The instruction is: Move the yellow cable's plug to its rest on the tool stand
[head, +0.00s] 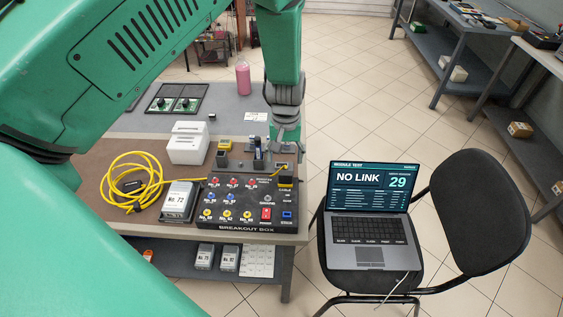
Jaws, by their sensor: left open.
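The yellow cable (152,183) lies in a loose coil on the left of the bench, by a grey module marked No. 72 (180,201). A short yellow piece, seemingly the cable's plug end (281,170), shows at the back right of the black breakout box (235,214); whether it is seated cannot be told. Small upright holders, apparently the tool stand (222,158), stand behind the box. My left gripper (286,150) is open, pointing down just above the box's back right corner, close to the yellow end. My right gripper is not in view.
White boxes (188,145), a dark tray with green boards (176,104) and a pink bottle (243,78) stand on the bench. A laptop (371,205) reading NO LINK and 29 sits on a chair (484,210) at right.

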